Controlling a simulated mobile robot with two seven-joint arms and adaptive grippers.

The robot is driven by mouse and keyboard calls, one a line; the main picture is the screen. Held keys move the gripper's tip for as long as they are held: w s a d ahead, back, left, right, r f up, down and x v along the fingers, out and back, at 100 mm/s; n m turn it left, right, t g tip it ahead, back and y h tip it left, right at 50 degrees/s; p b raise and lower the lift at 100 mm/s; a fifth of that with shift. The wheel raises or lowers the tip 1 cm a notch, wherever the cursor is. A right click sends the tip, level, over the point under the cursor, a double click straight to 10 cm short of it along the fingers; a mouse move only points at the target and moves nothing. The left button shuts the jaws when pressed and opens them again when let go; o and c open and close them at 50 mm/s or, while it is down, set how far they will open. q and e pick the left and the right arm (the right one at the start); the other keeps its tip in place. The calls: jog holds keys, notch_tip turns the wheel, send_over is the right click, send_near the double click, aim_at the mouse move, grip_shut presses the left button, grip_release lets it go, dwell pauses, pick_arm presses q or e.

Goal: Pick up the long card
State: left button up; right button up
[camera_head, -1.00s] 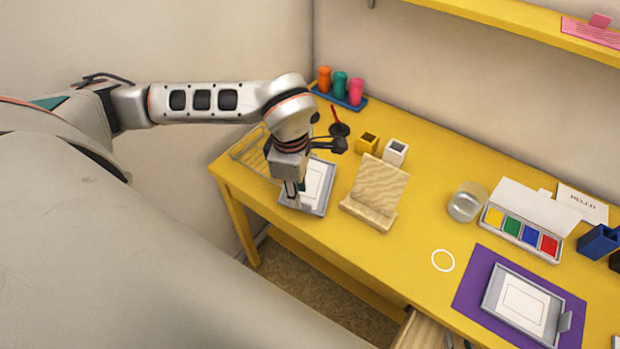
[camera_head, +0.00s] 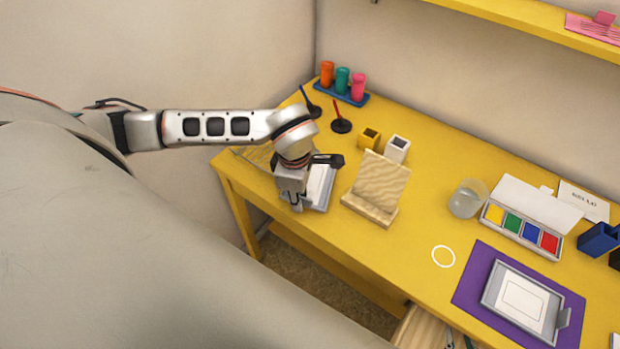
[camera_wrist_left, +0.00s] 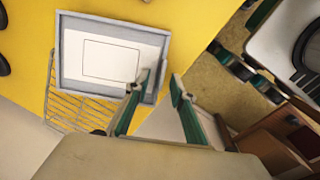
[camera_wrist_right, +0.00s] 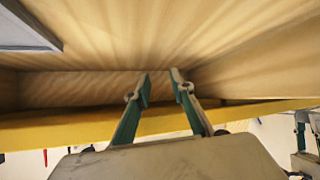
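A white card (camera_wrist_left: 108,60) with a thin rectangle lies in a grey tray (camera_wrist_left: 65,50) at the table's left end; it also shows in the head view (camera_head: 318,183). I cannot tell whether it is the long card. My left gripper (camera_wrist_left: 157,80) is over the tray's near corner, fingers apart; whether they touch the card is unclear. In the head view this gripper (camera_head: 296,206) hides part of the tray. My right gripper (camera_wrist_right: 160,84) has its fingers apart with nothing seen between them, facing wooden drawer-like walls. An open drawer (camera_head: 418,330) shows at the bottom of the head view.
A wire rack (camera_wrist_left: 78,112) lies beside the tray. A wooden stand (camera_head: 380,182), a yellow block (camera_head: 368,140) and a white block (camera_head: 396,148) are to its right. A purple mat (camera_head: 470,290) bears another tray (camera_head: 497,313). Front middle table is mostly clear.

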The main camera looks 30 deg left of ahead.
pick_arm(q)
grip_shut()
jog(key=shift+r, duration=0.15)
notch_tip(320, 180, up, 10)
jog(key=shift+f, duration=0.15)
dwell(0.4)
